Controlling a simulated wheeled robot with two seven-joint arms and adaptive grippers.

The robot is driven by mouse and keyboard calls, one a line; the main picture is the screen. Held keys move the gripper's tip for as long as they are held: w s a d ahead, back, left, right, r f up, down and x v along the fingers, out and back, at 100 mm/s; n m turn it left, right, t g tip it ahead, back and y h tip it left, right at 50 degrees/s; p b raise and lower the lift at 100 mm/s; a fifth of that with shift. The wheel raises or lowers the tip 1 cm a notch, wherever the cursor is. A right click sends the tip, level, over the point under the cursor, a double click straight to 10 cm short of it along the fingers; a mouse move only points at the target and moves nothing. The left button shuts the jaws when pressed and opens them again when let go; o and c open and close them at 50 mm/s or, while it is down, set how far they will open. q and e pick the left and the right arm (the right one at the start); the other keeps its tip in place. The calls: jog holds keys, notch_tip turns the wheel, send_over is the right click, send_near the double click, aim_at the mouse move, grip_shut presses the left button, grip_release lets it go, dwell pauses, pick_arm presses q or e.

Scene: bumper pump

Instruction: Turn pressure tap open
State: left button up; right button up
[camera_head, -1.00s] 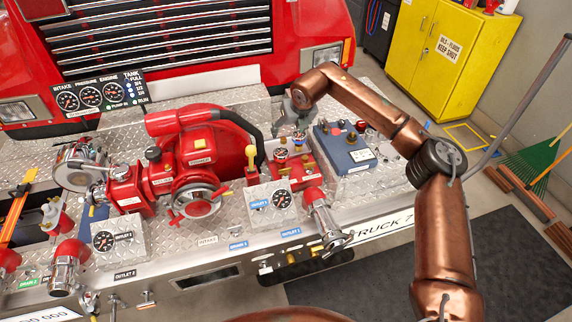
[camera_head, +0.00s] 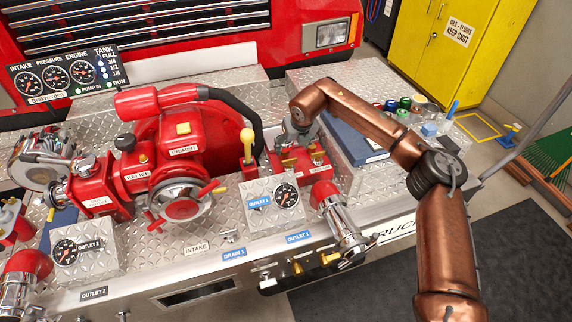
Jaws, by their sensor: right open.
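A red block (camera_head: 318,178) with small labels and brass fittings (camera_head: 288,163) sits on the bumper's diamond plate, right of the red pump (camera_head: 185,145). No label that I can read marks the pressure tap, so I cannot tell which fitting it is. My right gripper (camera_head: 297,143) points down just over the back left part of the red block, its fingers apart. It hides the back of the block, and I cannot tell whether it touches a fitting. A yellow-knobbed lever (camera_head: 247,140) stands left of the gripper. My left gripper is not in view.
A black hose (camera_head: 238,108) curves close to the gripper's left. The Outlet 1 gauge panel (camera_head: 272,203) and a chrome outlet (camera_head: 340,222) stand in front. A blue box (camera_head: 362,150) lies to the right under my arm. Small coloured items (camera_head: 420,108) stand beyond it.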

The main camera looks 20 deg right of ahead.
aim_at(290, 160)
jog(key=x, duration=0.3)
jog(key=b+x, duration=0.1)
jog(key=x, duration=0.2)
jog(key=b+x, duration=0.1)
jog(key=x, duration=0.3)
jog(key=shift+s+d+f, duration=0.1)
jog(key=shift+s+f, duration=0.1)
jog(key=shift+s, duration=0.2)
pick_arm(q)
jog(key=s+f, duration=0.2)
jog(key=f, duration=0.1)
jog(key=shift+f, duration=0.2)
pick_arm(e)
jog(key=shift+c, duration=0.5)
jog(key=c, duration=1.1)
jog(key=shift+o, duration=0.2)
